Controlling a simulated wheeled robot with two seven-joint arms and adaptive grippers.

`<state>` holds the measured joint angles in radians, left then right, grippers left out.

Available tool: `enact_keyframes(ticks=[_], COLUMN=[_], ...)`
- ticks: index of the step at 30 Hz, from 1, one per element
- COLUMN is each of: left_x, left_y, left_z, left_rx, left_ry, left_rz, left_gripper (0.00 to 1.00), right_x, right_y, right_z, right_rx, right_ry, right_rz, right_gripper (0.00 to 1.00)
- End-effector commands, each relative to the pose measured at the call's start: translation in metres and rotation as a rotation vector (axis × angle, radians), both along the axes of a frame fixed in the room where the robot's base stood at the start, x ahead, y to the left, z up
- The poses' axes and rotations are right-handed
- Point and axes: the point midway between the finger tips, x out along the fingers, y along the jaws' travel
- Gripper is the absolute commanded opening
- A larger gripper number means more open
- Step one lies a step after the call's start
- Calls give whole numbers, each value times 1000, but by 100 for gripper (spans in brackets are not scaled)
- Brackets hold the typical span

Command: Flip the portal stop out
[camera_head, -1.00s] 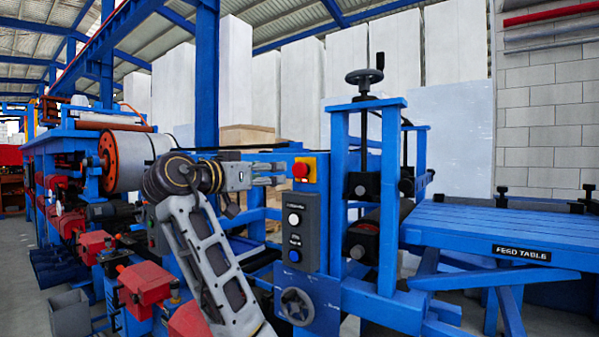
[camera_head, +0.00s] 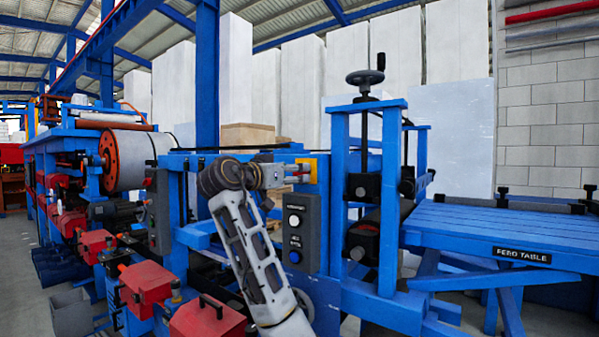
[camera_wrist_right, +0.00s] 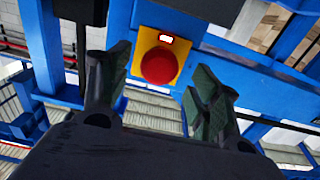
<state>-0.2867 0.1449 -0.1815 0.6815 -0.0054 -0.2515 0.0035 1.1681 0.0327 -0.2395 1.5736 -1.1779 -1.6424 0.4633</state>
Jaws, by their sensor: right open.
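The portal stop is a red mushroom button (camera_wrist_right: 159,65) on a yellow plate (camera_wrist_right: 141,48), with a small lit red-and-white label above it in the right wrist view. In the head view the yellow plate (camera_head: 313,164) shows on the blue portal, and the button is hidden behind my right gripper. My right gripper (camera_head: 298,173) is in front of the plate. Its open fingers (camera_wrist_right: 156,72) stand on either side of the button in the right wrist view, with nothing held. I cannot tell whether they touch it. My left gripper is not in view.
A dark control box (camera_head: 297,228) with white, black and blue buttons hangs just below the plate. A blue post with a handwheel (camera_head: 365,77) and the feed table (camera_head: 510,235) stand to the right. Red units (camera_head: 207,318) line the machine at lower left.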

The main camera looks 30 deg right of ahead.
Motion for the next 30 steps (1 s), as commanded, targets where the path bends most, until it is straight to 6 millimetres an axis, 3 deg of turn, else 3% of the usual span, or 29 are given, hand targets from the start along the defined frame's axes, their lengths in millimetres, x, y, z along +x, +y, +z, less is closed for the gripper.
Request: enact_keyframes(ticks=[9,22,30], left_x=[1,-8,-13], left_y=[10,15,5], left_z=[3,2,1], left_rx=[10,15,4], left_ry=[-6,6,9], left_rz=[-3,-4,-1], left_gripper=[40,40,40], right_x=[13,15,15], right_y=[-31,-37,-37], right_z=[0,0,0], right_rx=[0,0,0], right_ry=[0,-1,-1], right_rz=[-1,0,0], right_gripper=[63,63,31])
